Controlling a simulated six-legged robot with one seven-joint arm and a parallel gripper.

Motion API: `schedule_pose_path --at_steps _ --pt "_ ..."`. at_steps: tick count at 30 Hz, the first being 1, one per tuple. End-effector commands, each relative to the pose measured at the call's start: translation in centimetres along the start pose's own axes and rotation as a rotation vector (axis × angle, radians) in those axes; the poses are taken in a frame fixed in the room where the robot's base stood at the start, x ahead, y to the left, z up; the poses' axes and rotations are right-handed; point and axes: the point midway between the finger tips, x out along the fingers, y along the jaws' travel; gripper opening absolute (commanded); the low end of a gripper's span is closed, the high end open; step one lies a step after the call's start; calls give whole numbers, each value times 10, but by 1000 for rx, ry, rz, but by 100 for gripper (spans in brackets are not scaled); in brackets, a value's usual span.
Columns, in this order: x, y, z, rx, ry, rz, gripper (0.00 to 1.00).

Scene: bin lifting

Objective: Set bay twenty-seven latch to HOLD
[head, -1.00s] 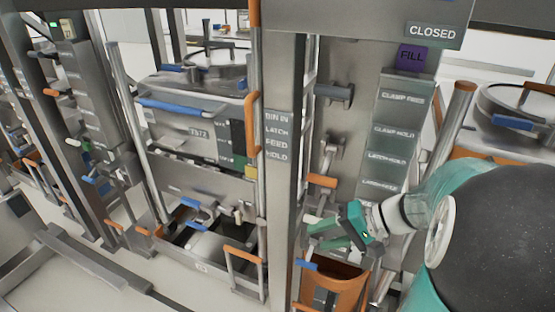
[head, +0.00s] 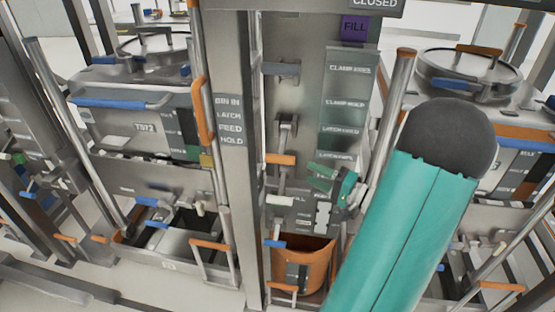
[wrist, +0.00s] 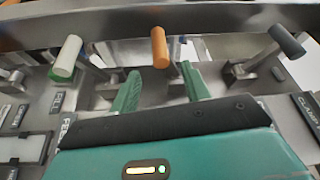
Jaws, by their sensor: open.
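A lever with an orange handle (head: 280,159) stands out from the grey centre panel, about level with the lowest small label. A LATCH-HOLD label (head: 339,130) sits above that one on the sign strip. My gripper (head: 325,178) is open, just right of and below the orange handle in the head view. In the wrist view, my green fingers (wrist: 160,70) are apart, and the orange handle (wrist: 160,47) shows in line with the gap between them. I cannot tell whether it lies between the fingertips or beyond them. Nothing is held.
A grey handle (wrist: 287,42) is to the right and a white handle (wrist: 67,57) to the left in the wrist view. An orange bin (head: 305,255) stands below the panel. A metal post (head: 233,180) is close on the left.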

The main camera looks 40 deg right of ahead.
Motion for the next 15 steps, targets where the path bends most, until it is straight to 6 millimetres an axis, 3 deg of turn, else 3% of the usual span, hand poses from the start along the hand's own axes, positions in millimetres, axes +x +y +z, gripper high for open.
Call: schedule_pose_path --at_steps 15 --pt "100 1 2 2 -7 0 47"
